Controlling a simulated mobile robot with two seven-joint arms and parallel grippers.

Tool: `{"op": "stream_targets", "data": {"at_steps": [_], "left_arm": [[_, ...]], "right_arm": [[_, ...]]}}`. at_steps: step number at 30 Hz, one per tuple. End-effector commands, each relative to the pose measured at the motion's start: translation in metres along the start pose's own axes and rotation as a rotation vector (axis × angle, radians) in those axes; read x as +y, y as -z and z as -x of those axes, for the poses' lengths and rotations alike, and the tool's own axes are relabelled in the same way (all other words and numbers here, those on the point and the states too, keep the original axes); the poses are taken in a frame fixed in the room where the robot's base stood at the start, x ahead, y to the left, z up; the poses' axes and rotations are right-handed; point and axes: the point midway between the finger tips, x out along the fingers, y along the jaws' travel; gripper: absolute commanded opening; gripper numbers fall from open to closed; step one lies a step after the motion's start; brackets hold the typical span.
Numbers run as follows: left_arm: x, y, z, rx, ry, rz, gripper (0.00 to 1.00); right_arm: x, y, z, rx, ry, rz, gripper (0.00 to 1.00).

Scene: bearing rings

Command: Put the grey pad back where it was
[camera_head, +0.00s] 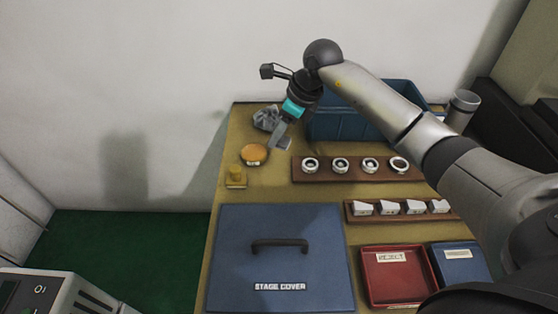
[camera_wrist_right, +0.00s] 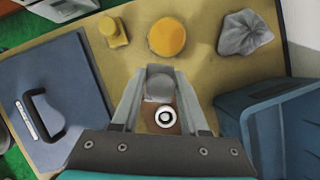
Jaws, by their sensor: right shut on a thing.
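My right gripper (camera_head: 281,134) hangs over the back left part of the table, near the orange round pad (camera_head: 253,154) and left of the blue crate. In the right wrist view its fingers (camera_wrist_right: 159,92) are closed on a small grey block-like piece, which I take to be the grey pad (camera_wrist_right: 158,86). The pad appears held above the table. The pad's underside is hidden. My left gripper is not in view.
A crumpled grey cloth (camera_head: 266,118) and a yellow block (camera_head: 236,177) lie nearby. The blue crate (camera_head: 345,124) stands behind the ring rack (camera_head: 325,176). A second rack (camera_head: 353,216), red tray (camera_head: 370,287), blue tray (camera_head: 480,270) and stage cover (camera_head: 235,240) fill the front.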

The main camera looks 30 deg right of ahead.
Motion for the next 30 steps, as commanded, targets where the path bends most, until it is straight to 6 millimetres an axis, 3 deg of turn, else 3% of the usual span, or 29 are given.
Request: {"op": "stream_targets", "data": {"at_steps": [4,21,30], "left_arm": [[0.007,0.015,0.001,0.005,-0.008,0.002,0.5],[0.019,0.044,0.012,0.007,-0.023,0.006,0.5],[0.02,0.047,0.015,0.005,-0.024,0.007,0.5]], "right_arm": [[0.001,0.012,-0.027,0.001,-0.003,-0.002,0.0],[0.0,0.03,-0.072,0.0,-0.001,-0.001,0.0],[0.0,0.031,-0.075,-0.001,0.001,0.0,0.0]]}}
